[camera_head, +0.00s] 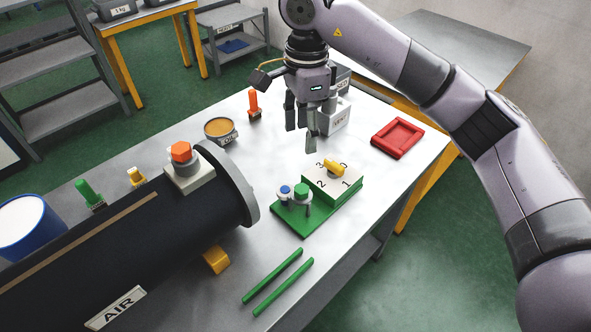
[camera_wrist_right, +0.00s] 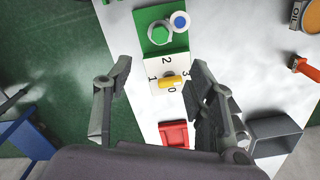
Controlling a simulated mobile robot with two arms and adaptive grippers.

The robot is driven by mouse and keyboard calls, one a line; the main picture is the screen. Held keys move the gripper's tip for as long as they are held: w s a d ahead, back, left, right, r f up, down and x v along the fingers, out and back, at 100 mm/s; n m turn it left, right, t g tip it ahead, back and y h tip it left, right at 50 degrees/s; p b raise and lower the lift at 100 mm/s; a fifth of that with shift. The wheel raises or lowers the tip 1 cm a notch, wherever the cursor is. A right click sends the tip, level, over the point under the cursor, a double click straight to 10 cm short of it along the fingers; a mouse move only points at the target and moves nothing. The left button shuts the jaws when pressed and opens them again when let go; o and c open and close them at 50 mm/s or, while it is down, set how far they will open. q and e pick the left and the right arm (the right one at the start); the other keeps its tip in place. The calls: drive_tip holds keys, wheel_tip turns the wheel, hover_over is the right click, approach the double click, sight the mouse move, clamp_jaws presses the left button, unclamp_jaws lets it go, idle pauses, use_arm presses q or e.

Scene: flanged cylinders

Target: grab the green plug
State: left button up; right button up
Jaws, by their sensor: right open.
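A green hexagonal plug (camera_head: 302,190) stands on a green base (camera_head: 291,226), beside a round blue-and-white piece (camera_head: 285,191). A white block with numbers (camera_head: 321,189) and a yellow knob (camera_head: 334,168) sits on the same base. My right gripper (camera_head: 301,130) is open and empty, pointing down above the table, behind the numbered block in the head view. In the right wrist view its fingers (camera_wrist_right: 160,67) are spread, with the yellow knob between them lower down. The green plug (camera_wrist_right: 160,33) is beyond the fingertips there. My left gripper is not in view.
A large black flanged cylinder (camera_head: 130,244) lies at the left, with an orange hexagonal piece (camera_head: 181,152) on top. A red tray (camera_head: 398,138), an orange-topped tin (camera_head: 219,129) and an orange-handled piece (camera_head: 254,104) stand around. Two green rods (camera_head: 279,280) lie in front.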

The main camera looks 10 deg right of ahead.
drive_tip(key=w, duration=0.1)
drive_tip(key=p, duration=0.2)
hover_over(302, 189)
wheel_tip(302, 189, down, 8)
drive_tip(key=shift+d+f, duration=0.15)
wheel_tip(302, 189, down, 3)
drive_tip(key=shift+r+p, duration=0.1)
drive_tip(key=shift+p, duration=0.3)
drive_tip(key=shift+f+p, duration=0.5)
drive_tip(key=shift+f, duration=0.1)
drive_tip(key=f+p, duration=0.1)
drive_tip(key=f, duration=0.2)
drive_tip(key=shift+a+f+p, duration=0.2)
drive_tip(key=shift+p, duration=0.15)
drive_tip(key=shift+f, duration=0.45)
drive_tip(key=shift+c, duration=1.4)
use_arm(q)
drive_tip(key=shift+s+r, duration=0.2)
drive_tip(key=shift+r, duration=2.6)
use_arm(e)
clamp_jaws()
